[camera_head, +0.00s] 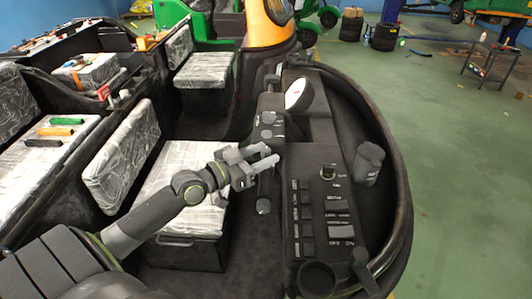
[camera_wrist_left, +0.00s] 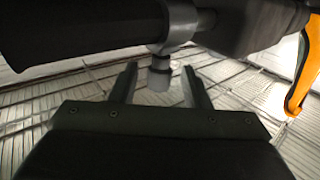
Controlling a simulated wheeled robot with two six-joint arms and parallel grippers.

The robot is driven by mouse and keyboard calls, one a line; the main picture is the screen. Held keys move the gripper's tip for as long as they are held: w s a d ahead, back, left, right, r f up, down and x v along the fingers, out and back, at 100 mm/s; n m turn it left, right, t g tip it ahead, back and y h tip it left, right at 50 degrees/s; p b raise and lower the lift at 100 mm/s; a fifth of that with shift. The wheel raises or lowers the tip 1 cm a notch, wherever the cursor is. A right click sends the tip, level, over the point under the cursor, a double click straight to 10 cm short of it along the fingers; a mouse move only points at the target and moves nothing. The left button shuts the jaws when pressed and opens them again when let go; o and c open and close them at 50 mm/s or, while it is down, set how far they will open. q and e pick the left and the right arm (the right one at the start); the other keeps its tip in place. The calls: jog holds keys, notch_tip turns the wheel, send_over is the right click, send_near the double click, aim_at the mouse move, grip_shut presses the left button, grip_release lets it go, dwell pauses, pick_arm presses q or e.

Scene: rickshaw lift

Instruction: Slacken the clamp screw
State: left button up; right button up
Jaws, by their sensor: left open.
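In the left wrist view a short grey cylindrical knob (camera_wrist_left: 160,77), which looks like the clamp screw, hangs below a grey collar (camera_wrist_left: 173,22) on a dark bar. My left gripper (camera_wrist_left: 158,72) is open, with one finger on each side of the knob. A gap shows at the right finger; whether the left finger touches it I cannot tell. In the head view my left gripper (camera_head: 269,155) reaches in from the left, beside the dark console and column. The screw cannot be made out there. My right gripper is not in view.
A dark curved body rim (camera_head: 403,190) bounds the right side. Green floor (camera_head: 470,190) lies beyond.

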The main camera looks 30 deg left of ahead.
pick_arm(q)
jog(key=shift+w+d, duration=0.25)
jog(key=shift+w, duration=0.4)
jog(key=shift+c, duration=0.3)
grip_shut()
jog(key=shift+r+p, duration=0.2)
jog(key=shift+p, duration=0.35)
jog(key=n+y+p, duration=0.1)
jog(key=p, duration=0.2)
jog(key=shift+r+t, duration=0.15)
jog(key=shift+t, duration=0.15)
jog(key=shift+f+y+p, duration=0.3)
jog(key=shift+y+p, duration=0.2)
jog(key=shift+p, duration=0.05)
jog(key=shift+o, duration=0.3)
grip_release()
